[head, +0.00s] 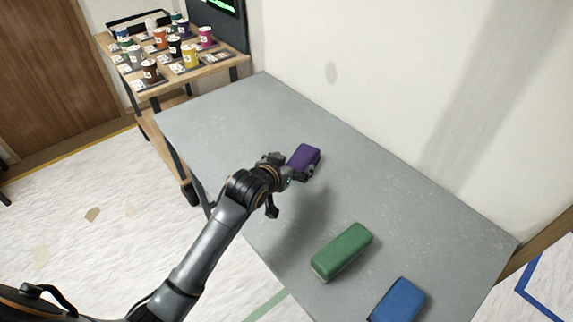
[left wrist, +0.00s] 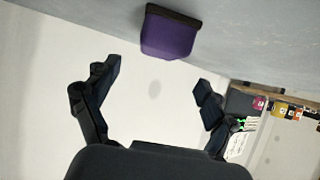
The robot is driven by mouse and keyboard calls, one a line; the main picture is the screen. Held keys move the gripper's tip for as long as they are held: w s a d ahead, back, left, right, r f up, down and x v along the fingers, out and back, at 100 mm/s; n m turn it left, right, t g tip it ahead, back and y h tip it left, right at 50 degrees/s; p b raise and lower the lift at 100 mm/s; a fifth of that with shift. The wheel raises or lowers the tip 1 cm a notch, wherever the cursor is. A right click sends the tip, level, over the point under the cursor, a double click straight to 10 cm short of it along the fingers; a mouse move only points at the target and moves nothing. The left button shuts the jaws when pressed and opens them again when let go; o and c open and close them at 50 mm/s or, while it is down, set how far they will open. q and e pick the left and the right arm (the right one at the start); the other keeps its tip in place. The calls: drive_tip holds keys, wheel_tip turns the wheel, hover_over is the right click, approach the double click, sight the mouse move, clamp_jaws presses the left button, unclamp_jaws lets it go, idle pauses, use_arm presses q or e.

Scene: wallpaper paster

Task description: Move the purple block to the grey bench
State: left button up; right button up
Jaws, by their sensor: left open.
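The purple block (head: 304,156) is on the grey bench (head: 220,120), in its far half near the middle. My left gripper (head: 290,167) is open beside the block's near side, and a finger hides part of the block's lower right edge. In the left wrist view, the purple block (left wrist: 168,36) shows beyond the two spread fingertips (left wrist: 158,75), with nothing between them. The bench surface (left wrist: 240,25) runs along the top of that view, with the block's dark edge against it. My right gripper is not in view.
A green block (head: 343,250) and a blue block (head: 398,301) lie on the bench nearer the front. A wooden cart (head: 200,72) with several coloured cups stands past the far left end. A pale wall (head: 400,90) borders the bench's right side. The far bench end is clear.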

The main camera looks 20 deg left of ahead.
use_arm(q)
drive_tip(key=v, duration=0.3)
drive_tip(key=shift+s+a+r, duration=0.1)
drive_tip(key=shift+s+r, duration=0.1)
drive_tip(key=shift+s, duration=0.15)
